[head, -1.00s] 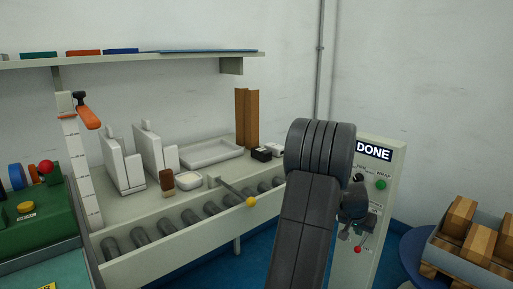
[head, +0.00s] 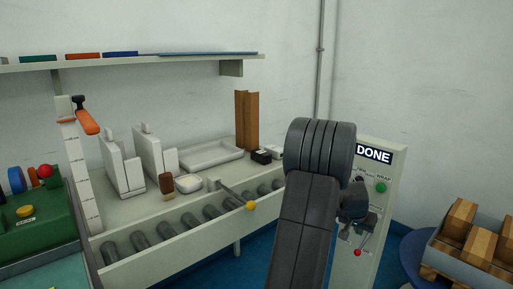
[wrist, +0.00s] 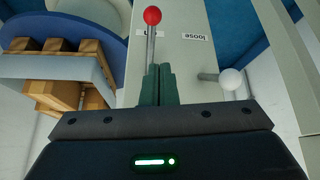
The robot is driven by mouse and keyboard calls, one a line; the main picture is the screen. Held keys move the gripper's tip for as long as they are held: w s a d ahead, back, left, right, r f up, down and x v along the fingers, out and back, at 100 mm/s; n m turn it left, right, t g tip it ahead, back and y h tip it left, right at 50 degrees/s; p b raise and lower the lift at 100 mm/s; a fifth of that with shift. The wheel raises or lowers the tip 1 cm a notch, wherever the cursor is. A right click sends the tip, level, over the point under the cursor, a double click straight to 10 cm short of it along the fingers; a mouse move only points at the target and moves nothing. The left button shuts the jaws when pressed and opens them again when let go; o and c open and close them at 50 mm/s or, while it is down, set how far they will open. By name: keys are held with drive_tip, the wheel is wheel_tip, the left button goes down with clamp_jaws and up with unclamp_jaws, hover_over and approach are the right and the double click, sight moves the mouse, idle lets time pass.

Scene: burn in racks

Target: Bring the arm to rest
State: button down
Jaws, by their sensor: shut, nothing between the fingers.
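My arm rises in the middle of the head view in front of a grey control panel (head: 377,200) with a DONE sign (head: 373,155). My gripper (wrist: 157,68) shows in the wrist view with its dark green fingers together and nothing between them. It also shows small in the head view (head: 352,232), close in front of the panel. A lever with a red knob (wrist: 152,16) stands beyond the fingertips in the wrist view; whether they touch cannot be told. A white knob (wrist: 231,79) is to their right, near a label reading "loose" (wrist: 199,37).
A roller bench (head: 170,245) with white holders and a tray (head: 210,155) is at left. A rod with a yellow knob (head: 251,205) sticks out from it. A bin of wooden blocks (head: 470,262) is at right. A shelf (head: 120,61) runs above the bench.

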drive_tip(key=s+a, duration=0.6)
drive_tip(key=a, duration=0.1)
drive_tip(key=w+d, duration=0.6)
drive_tip(key=d, duration=0.1)
drive_tip(key=shift+w+d+b, duration=0.1)
drive_tip(key=shift+w+b, duration=0.1)
drive_tip(key=shift+b, duration=0.1)
drive_tip(key=shift+s+f+p, duration=0.4)
drive_tip(key=shift+f+p, duration=0.1)
drive_tip(key=shift+f, duration=0.25)
drive_tip(key=shift+w+d+r+p, duration=0.15)
drive_tip(key=shift+d+r+p, duration=0.15)
drive_tip(key=shift+r+p, duration=0.45)
drive_tip(key=w+d+r+p, duration=0.3)
drive_tip(key=w+d+p, duration=0.1)
drive_tip(key=p, duration=0.1)
drive_tip(key=v, duration=0.7)
drive_tip(key=shift+a+r+p, duration=0.15)
drive_tip(key=shift+a+p, duration=0.25)
